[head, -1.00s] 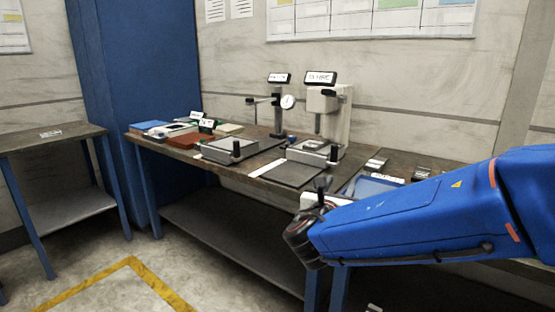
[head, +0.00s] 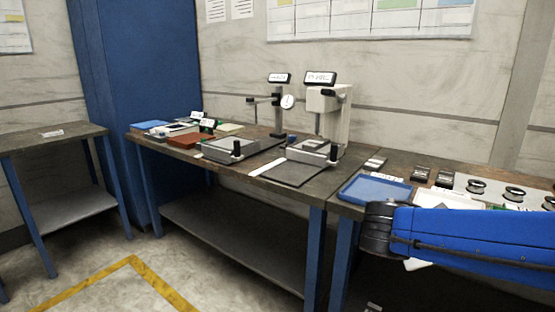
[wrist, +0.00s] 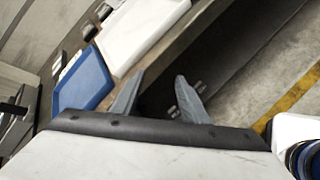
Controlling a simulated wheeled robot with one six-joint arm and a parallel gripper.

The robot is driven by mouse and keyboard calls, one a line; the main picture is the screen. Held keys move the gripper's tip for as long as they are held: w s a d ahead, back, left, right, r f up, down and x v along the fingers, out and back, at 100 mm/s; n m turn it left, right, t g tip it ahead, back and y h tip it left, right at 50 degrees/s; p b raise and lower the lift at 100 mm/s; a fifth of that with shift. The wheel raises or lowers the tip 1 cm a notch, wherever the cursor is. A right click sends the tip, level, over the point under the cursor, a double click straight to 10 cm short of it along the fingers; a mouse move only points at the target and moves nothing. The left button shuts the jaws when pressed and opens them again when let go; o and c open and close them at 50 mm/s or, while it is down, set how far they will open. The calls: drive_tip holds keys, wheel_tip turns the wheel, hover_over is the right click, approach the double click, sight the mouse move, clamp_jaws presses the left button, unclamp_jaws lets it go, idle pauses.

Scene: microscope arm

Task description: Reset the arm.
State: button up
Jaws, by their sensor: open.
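My gripper (wrist: 156,88) is open in the wrist view, its two grey fingers apart with nothing between them. It is beside the front edge of the right bench, with dark space and floor behind the fingers. In the head view my blue arm (head: 475,240) reaches in from the right edge, and its black joint (head: 378,230) is in front of the right bench. The fingers cannot be made out in the head view.
A blue tray (head: 375,189) and a white tray (wrist: 140,30) lie on the right bench near my arm. Round dark-topped pieces (head: 514,192) sit at right. Floor at lower left is clear.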

drive_tip(key=s+a+f+m+g+y, duration=0.1)
drive_tip(key=s+a+f+m+y, duration=0.1)
drive_tip(key=s+m, duration=0.3)
drive_tip(key=s+a+f+m+y, duration=0.2)
drive_tip(key=s+m+y, duration=0.2)
drive_tip(key=s+m, duration=0.2)
drive_tip(key=s+a+f+m+g+y, duration=0.1)
drive_tip(key=s+a+f+m+y, duration=0.1)
drive_tip(key=s+m, duration=0.3)
drive_tip(key=shift+s+f+m+g+y, duration=0.25)
drive_tip(key=shift+f+m+g+y, duration=0.1)
drive_tip(key=shift+m+y, duration=0.15)
